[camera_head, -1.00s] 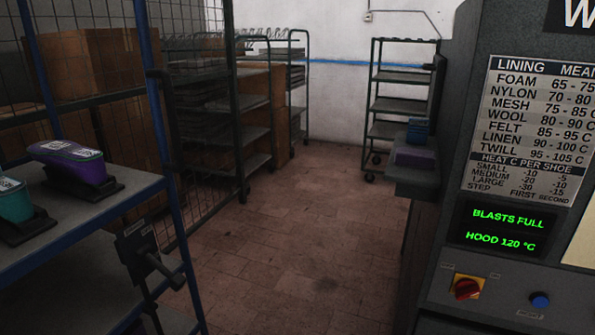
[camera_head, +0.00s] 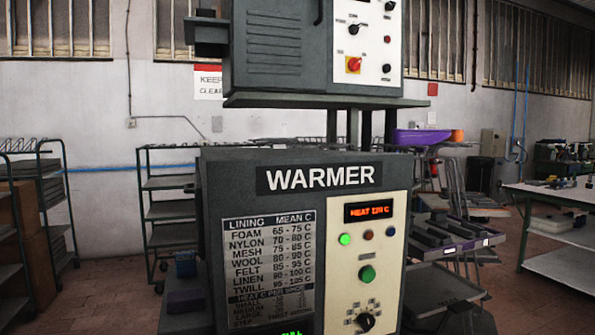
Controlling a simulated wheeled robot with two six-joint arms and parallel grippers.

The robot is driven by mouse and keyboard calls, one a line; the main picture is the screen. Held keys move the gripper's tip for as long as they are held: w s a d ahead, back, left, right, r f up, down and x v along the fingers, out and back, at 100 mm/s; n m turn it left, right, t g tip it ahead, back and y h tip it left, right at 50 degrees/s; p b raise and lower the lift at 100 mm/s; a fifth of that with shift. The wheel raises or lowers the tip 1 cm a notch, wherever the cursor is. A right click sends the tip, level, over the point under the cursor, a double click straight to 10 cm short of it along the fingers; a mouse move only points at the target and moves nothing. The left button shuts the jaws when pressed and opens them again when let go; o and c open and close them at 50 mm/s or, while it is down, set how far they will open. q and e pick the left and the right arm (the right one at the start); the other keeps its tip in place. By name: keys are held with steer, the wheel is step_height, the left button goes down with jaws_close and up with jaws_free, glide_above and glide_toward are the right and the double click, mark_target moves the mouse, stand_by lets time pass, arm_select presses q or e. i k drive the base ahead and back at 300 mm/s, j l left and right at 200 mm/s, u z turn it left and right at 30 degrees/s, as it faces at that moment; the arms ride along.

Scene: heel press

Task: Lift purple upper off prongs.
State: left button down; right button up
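Neither of my grippers is in view. A purple thing (camera_head: 186,298) sits low at the left side of the grey warmer (camera_head: 262,178), below a small blue block (camera_head: 185,263). It is dark, and I cannot tell whether it is an upper or whether prongs hold it. Another purple piece (camera_head: 422,137) shows behind the warmer on the right, beside an orange one (camera_head: 457,135); its shape is partly hidden. I cannot make out any prongs clearly.
The warmer stands close in front, with a lining chart (camera_head: 268,265) and a cream control panel (camera_head: 368,260). A grey shelf rack (camera_head: 172,210) stands behind at left. A white-topped table (camera_head: 555,194) is at right. Red floor shows at lower left.

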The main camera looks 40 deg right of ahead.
mark_target(400, 136)
steer(key=z, duration=2.05)
